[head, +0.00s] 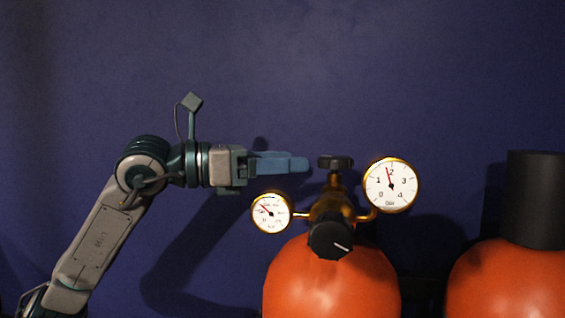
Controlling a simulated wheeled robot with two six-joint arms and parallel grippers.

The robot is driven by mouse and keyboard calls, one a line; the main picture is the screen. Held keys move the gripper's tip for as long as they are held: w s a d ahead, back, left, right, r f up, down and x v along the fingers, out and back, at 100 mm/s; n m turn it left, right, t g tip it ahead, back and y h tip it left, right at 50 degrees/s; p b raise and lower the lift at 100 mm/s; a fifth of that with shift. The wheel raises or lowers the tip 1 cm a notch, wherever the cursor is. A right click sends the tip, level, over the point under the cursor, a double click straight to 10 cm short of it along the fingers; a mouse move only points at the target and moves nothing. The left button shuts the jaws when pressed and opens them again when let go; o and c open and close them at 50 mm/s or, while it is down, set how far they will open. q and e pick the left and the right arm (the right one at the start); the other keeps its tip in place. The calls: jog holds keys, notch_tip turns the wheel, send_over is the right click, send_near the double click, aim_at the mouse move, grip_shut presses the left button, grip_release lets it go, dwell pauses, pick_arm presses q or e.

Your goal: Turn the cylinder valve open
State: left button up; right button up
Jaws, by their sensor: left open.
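The orange cylinder (330,285) stands upright right of centre, with a brass regulator (332,205) on top. The black cylinder valve knob (335,162) sits at the top of the brass body. My left gripper (300,165) comes in level from the left, its blue fingers pointing right at about the knob's height. The fingertips end a little left of the knob, with a small gap in the picture. The gripper is open and holds nothing visible; from this side the fingers overlap. My right gripper is not in view.
A small gauge (270,212) sits below the left fingers, and a larger gauge (391,185) is right of the knob. A black regulator knob (330,239) faces front. A second orange cylinder (505,285) with a black cap (535,200) stands at right. A blue wall (280,70) is behind.

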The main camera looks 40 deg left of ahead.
aim_at(336, 157)
pick_arm(q)
jog(key=w+a+m+g+h+p, duration=0.45)
jog(key=m+g+h+p, duration=0.2)
jog(key=g, duration=0.25)
jog(key=shift+m+y, duration=0.25)
jog(key=shift+m, duration=0.1)
jog(key=p+x, duration=0.5)
jog(key=x, duration=0.4)
jog(key=shift+s+d, duration=0.15)
jog(key=shift+d, duration=0.05)
jog(key=shift+w+d+f+p, duration=0.2)
jog(key=shift+d+p, duration=0.35)
jog(key=shift+d, duration=0.1)
jog(key=c, duration=1)
jog(key=shift+o, duration=0.2)
